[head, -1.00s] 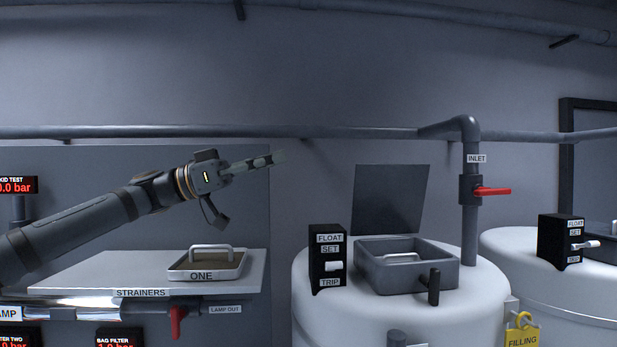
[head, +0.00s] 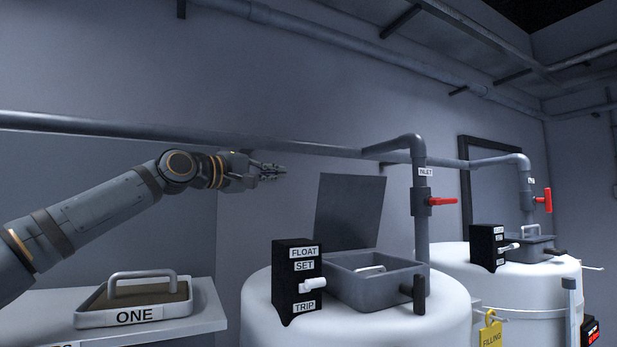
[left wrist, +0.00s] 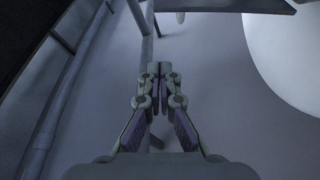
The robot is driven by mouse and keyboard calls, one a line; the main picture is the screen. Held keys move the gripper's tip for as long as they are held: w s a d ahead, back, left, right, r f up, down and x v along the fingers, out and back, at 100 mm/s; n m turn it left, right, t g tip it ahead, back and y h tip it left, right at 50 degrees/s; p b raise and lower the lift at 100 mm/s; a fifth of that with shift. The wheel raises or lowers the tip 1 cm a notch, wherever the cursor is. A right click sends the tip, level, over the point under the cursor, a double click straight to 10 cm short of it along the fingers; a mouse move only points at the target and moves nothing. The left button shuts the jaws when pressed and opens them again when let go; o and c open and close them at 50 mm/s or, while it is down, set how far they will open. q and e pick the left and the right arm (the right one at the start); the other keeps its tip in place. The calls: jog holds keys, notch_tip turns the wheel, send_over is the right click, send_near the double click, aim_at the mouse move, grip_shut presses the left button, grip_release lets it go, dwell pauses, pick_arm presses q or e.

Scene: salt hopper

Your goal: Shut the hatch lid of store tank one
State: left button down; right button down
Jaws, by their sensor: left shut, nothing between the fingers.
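A white store tank (head: 440,325) stands right of centre in the head view, with a grey square hatch (head: 375,285) on top. Its dark flat hatch lid (head: 348,212) stands open, upright behind the hatch frame. A light handle shows inside the hatch opening, and a dark knob stands at the frame's front right. No number for this tank is readable. My left gripper (head: 272,172) is shut and empty, in the air left of the raised lid and apart from it. It also shows shut in the left wrist view (left wrist: 160,75). My right gripper is not in view.
A black float box (head: 297,280) with a white lever stands left of the hatch. An inlet pipe with a red valve handle (head: 442,202) rises behind it. A strainer tray marked ONE (head: 135,315) sits at lower left. A second tank (head: 520,290) stands at right.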

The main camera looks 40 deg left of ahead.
pick_arm(q)
jog(key=w+r+p, duration=0.2)
jog(key=w+p, duration=0.8)
jog(key=d+b, duration=0.1)
jog(key=s+d+f+b, duration=0.1)
jog(key=d+b, duration=0.1)
jog(key=s+d+f+b, duration=0.1)
jog(key=shift+d+f+b, duration=0.1)
jog(key=shift+d+b, duration=0.05)
jog(key=shift+b, duration=0.2)
jog(key=shift+w, duration=0.1)
jog(key=shift+a+f, duration=0.1)
jog(key=shift+a, duration=0.1)
